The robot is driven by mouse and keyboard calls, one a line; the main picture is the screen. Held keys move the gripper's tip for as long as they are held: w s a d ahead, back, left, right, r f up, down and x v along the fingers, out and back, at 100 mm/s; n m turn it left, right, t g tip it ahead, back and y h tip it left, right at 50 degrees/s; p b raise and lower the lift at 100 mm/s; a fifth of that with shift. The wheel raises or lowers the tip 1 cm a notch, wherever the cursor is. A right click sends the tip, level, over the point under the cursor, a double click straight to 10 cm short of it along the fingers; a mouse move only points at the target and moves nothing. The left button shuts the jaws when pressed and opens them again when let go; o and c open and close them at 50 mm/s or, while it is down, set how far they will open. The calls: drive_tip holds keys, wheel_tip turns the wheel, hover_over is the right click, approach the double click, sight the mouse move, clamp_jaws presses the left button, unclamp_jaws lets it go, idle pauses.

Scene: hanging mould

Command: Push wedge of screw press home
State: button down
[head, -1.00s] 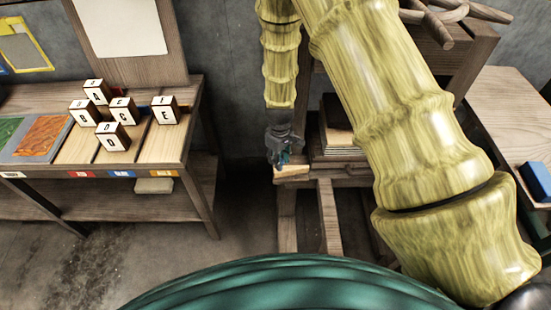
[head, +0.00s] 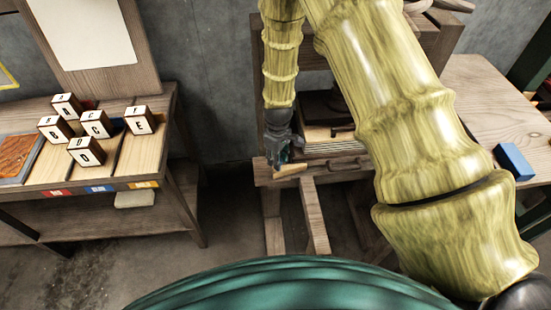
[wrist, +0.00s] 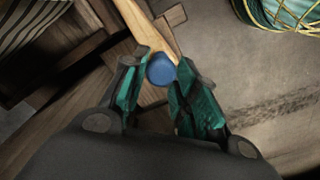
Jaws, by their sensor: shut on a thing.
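The screw press (head: 335,165) is a dark wooden frame in the middle of the head view, with a stack of pale boards (head: 325,136) in it. The wedge (head: 291,169) is a pale piece of wood at the press's front left. In the wrist view the wedge (wrist: 148,28) runs upward from a round blue end (wrist: 161,70) between my fingertips. My gripper (head: 278,158) points down and is shut on the wedge at this end. The wrist view also shows my gripper (wrist: 161,82). I cannot tell how deep the wedge sits; my arm covers the press's right part.
A wooden table (head: 150,150) with several lettered blocks (head: 85,152) stands at the left. Another table (head: 480,90) with a blue block (head: 514,161) is at the right. Bare floor (head: 228,215) lies between the left table and the press.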

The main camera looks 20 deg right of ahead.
drive_tip(key=shift+w+d, duration=0.1)
drive_tip(key=shift+d, duration=0.25)
drive_tip(key=c, duration=1.3)
unclamp_jaws()
drive_tip(key=shift+d, duration=0.1)
drive_tip(key=shift+c, duration=0.2)
drive_tip(key=shift+o, duration=1.2)
drive_tip(key=shift+d, duration=0.15)
drive_tip(key=shift+a, duration=0.2)
drive_tip(key=shift+r, duration=0.1)
drive_tip(key=shift+a+r, duration=0.1)
drive_tip(key=shift+r, duration=0.15)
wheel_tip(320, 180, up, 11)
drive_tip(key=shift+d+r, duration=0.15)
drive_tip(key=shift+d, duration=0.05)
